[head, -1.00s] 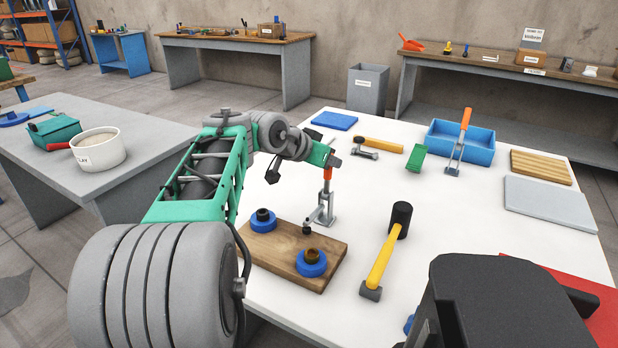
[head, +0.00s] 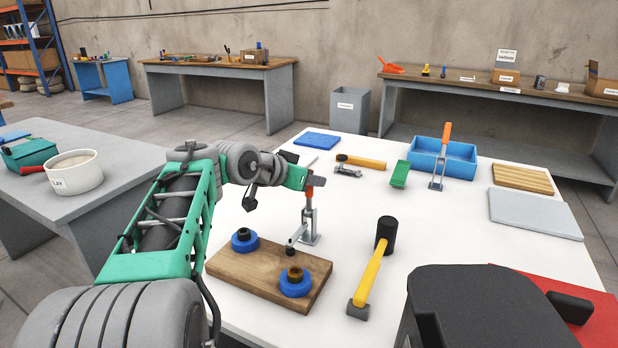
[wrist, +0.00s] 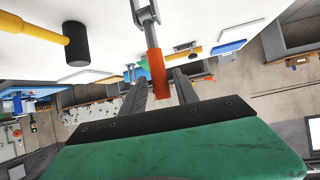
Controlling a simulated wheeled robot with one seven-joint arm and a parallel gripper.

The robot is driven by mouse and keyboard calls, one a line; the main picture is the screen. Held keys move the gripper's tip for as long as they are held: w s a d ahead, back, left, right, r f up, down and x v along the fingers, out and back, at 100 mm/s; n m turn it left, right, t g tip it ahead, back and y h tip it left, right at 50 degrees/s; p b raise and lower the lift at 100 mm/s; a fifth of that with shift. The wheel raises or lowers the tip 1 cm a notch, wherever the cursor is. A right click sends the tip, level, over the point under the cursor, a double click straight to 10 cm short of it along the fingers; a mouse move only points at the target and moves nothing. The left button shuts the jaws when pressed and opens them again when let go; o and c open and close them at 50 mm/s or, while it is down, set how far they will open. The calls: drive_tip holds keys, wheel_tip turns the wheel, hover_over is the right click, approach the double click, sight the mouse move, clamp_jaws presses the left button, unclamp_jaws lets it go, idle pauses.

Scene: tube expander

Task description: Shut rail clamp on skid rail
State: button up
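A grey metal toggle clamp (head: 310,222) with an orange-red handle (head: 309,192) stands on the white table, behind a wooden board. Its lever is roughly upright, and its dark-tipped arm (head: 293,243) slants toward the board. No label marks it as the rail clamp, and I cannot pick out a skid rail. My gripper (head: 308,178) is at the top of this handle. In the wrist view the gripper (wrist: 159,78) has its fingers apart. The orange handle (wrist: 156,66) appears between them, with visible gaps at its sides; contact is not clear.
The wooden board (head: 240,273) carries two blue rings with dark centres. A yellow-handled mallet (head: 370,275) lies to the right. A second orange-handled clamp (head: 439,165) stands before a blue tray (head: 459,160). A green block (head: 400,174) lies nearby. The table between clamp and mallet is clear.

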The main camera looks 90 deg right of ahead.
drive_tip(key=shift+o, duration=0.3)
drive_tip(key=shift+w+a+r, duration=0.1)
drive_tip(key=shift+w+r, duration=0.05)
drive_tip(key=p+v, duration=0.1)
drive_tip(key=v, duration=0.6)
drive_tip(key=shift+a, duration=0.2)
drive_tip(key=shift+w, duration=0.1)
